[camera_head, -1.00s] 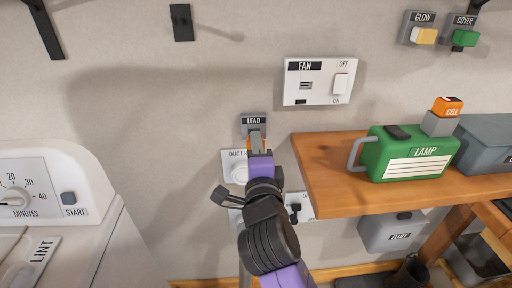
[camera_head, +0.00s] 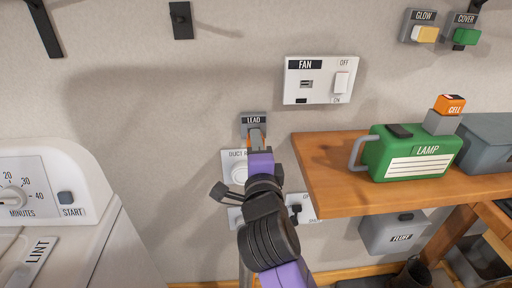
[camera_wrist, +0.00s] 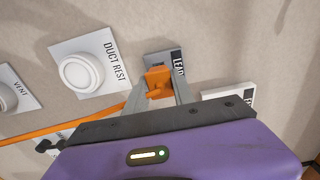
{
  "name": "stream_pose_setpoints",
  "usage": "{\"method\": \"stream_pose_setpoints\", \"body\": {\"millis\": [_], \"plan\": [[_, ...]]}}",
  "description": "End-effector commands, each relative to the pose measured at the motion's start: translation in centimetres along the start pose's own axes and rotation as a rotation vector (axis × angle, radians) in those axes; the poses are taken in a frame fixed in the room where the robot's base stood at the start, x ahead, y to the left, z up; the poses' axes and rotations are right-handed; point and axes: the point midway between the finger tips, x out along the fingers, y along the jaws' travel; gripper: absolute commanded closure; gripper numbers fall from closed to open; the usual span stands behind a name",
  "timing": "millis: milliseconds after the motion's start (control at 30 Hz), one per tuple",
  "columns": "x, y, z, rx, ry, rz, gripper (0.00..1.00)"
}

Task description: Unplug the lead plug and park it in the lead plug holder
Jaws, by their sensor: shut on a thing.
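The lead plug (camera_wrist: 158,80) is a small orange block with an orange cord (camera_wrist: 95,117) running off to the left in the wrist view. My gripper (camera_wrist: 165,93) is shut on it, with a grey finger on each side. The lead plug holder (camera_head: 254,119) is a grey wall piece marked LEAD, and it also shows in the wrist view (camera_wrist: 178,60). The plug is right at the holder, overlapping its lower part. I cannot tell whether it is seated in it. In the head view my gripper (camera_head: 257,140) mostly hides the plug.
A round white DUCT REST fitting (camera_wrist: 82,72) is on the wall beside the holder. The FAN panel (camera_head: 319,80) is above right. A white machine (camera_head: 60,215) stands at the left.

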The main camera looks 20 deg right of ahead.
Motion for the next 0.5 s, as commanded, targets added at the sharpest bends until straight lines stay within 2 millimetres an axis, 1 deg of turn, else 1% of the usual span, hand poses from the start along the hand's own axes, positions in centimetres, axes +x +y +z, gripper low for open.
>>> {"method": "stream_pose_setpoints", "body": {"millis": [500], "plan": [[1.2, 0.1, 0.0, 0.0, 0.001, 0.0, 1.0]]}}
